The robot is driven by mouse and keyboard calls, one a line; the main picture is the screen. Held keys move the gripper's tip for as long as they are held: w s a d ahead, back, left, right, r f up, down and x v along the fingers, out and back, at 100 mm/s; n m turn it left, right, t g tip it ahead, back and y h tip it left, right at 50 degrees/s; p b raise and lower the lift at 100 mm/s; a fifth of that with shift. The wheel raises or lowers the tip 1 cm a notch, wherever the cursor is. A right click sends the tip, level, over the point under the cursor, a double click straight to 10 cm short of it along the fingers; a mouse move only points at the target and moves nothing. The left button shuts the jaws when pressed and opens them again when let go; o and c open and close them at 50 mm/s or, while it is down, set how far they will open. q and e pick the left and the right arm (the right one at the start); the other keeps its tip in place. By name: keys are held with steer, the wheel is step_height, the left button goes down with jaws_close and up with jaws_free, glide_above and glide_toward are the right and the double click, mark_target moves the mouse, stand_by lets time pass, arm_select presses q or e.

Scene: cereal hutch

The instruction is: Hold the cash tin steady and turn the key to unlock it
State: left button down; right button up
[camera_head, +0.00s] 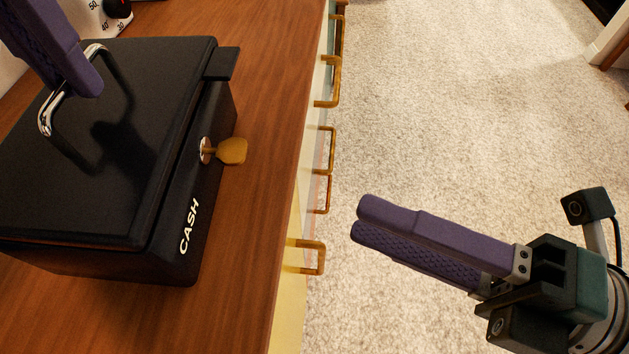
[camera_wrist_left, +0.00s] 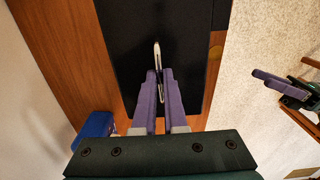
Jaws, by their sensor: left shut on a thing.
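The black cash tin (camera_head: 90,140) sits on the wooden counter with its lid down and "CASH" on its front. A brass key (camera_head: 233,151) sticks out of the round silver lock (camera_head: 205,150) on the front face. My left gripper (camera_head: 85,85) is shut on the tin's chrome handle (camera_head: 47,118). The left wrist view also shows the handle (camera_wrist_left: 158,65) between its fingers (camera_wrist_left: 159,85). My right gripper (camera_head: 359,220) hangs over the floor, right of the counter and apart from the key. Its fingers overlap in view, so any gap is hidden.
The wooden counter (camera_head: 260,215) ends just right of the key. Brass drawer handles (camera_head: 328,170) jut out below its edge. A blue object (camera_wrist_left: 95,124) lies on the counter in the left wrist view. The carpet (camera_head: 460,110) is clear.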

arm_select(q)
steer(key=c, duration=0.9)
jaws_free()
steer(key=shift+r, duration=0.1)
step_height(320, 180, up, 7)
steer(key=shift+r, duration=0.15)
steer(key=shift+d+r, duration=0.1)
